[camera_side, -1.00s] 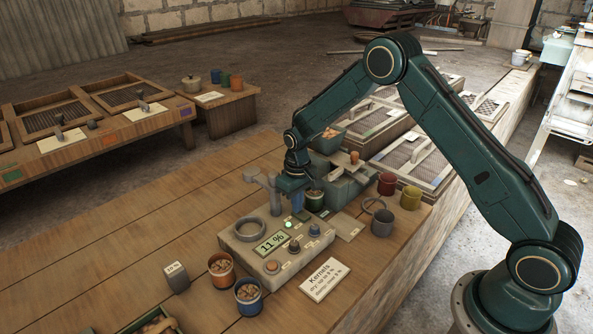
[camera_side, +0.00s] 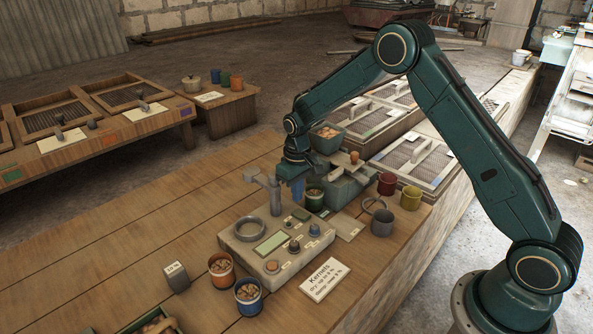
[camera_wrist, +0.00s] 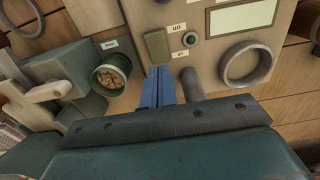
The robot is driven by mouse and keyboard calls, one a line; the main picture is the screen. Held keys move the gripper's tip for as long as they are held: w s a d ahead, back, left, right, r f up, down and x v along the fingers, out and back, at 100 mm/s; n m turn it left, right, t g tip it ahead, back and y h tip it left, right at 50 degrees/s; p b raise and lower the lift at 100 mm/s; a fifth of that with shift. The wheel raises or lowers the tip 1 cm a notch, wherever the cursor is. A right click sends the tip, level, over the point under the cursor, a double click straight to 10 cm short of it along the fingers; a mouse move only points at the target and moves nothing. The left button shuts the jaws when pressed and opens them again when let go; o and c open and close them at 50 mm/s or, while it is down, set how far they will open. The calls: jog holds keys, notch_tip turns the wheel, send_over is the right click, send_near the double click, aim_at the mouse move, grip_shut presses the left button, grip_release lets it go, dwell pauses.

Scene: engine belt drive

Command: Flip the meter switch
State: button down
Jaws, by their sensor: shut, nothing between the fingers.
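The meter is a beige box (camera_side: 240,248) on the wooden bench, with a ring, knobs and a display (camera_side: 272,242). The display is blank in the side view and also in the wrist view (camera_wrist: 242,20). The meter switch is a green rocker (camera_wrist: 156,46) beside a small indicator and labels. It also shows small at the back edge of the meter (camera_side: 300,215). My gripper (camera_side: 297,202) is shut and empty, just above the switch. In the wrist view its blue fingertips (camera_wrist: 157,72) point at the switch's near end, and a small gap seems to show.
A grey post (camera_side: 276,198) with a side arm stands close beside my fingers. A green cup of kernels (camera_side: 314,200) is on their other side. Red and blue cups of kernels stand at the meter's front left.

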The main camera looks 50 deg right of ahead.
jog(key=shift+r, duration=1.55)
notch_tip(320, 180, up, 11)
jog(key=t, duration=0.1)
send_over(298, 212)
jog(key=s, duration=0.5)
jog(key=s+a+r+t, duration=0.2)
jog(key=s+r, duration=0.6)
jog(key=r, duration=0.1)
jog(key=s+r+t, duration=0.2)
jog(key=s+r, duration=0.1)
jog(key=s, duration=1.7)
jog(key=shift+s+a+t, duration=0.3)
jog(key=shift+s+a, duration=0.05)
jog(key=shift+a, duration=0.1)
jog(key=shift+r, duration=0.1)
